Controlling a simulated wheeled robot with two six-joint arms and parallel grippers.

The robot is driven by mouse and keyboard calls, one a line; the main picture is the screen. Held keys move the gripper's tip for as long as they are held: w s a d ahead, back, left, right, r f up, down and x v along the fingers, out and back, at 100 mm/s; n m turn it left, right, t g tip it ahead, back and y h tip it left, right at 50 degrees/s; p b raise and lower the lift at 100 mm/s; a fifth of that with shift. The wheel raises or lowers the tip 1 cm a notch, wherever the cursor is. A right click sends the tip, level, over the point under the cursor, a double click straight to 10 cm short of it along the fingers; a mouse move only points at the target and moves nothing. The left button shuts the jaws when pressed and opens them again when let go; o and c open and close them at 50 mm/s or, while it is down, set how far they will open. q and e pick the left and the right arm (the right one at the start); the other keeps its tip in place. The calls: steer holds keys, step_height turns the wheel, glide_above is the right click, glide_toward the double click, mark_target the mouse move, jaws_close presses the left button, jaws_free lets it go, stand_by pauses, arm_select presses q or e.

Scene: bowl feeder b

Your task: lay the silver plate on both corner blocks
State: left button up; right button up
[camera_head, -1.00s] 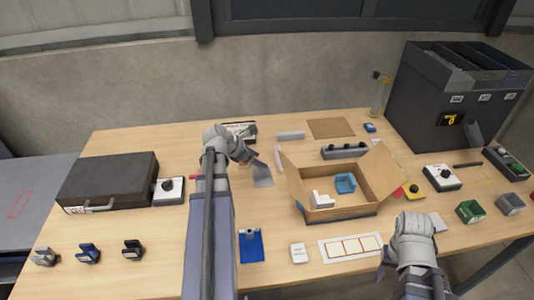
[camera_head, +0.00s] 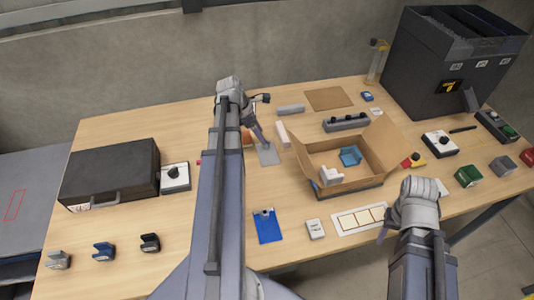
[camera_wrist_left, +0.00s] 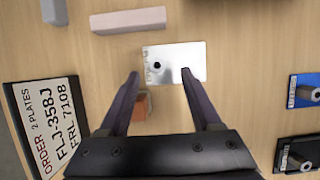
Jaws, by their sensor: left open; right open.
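The silver plate (camera_head: 268,154) lies flat on the table left of the open cardboard box. It also shows in the left wrist view (camera_wrist_left: 174,62), with a dark round spot. My left gripper (camera_wrist_left: 160,75) is open and empty, with its fingers over the plate's near side; contact cannot be told. In the head view my left gripper (camera_head: 259,135) is just behind the plate.
The cardboard box (camera_head: 321,160) has raised flaps close to the plate's right. A pale bar (camera_wrist_left: 128,21) and an orange block (camera_wrist_left: 142,107) lie near the plate. An order sign (camera_wrist_left: 52,128) is beside them. A black case (camera_head: 110,173) stands at left.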

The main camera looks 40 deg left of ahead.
mark_target(268, 151)
arm_select(q)
steer(key=shift+a+b+x, duration=0.2)
steer(key=shift+b+x, duration=0.85)
steer(key=shift+a+b+x, duration=0.15)
steer(key=shift+b+x, duration=0.9)
steer(key=shift+w+d+f+b, duration=0.2)
steer(key=shift+f+b, duration=0.2)
steer(key=shift+f, duration=0.15)
steer(key=shift+r, duration=0.1)
steer(key=shift+c, duration=0.2)
jaws_close()
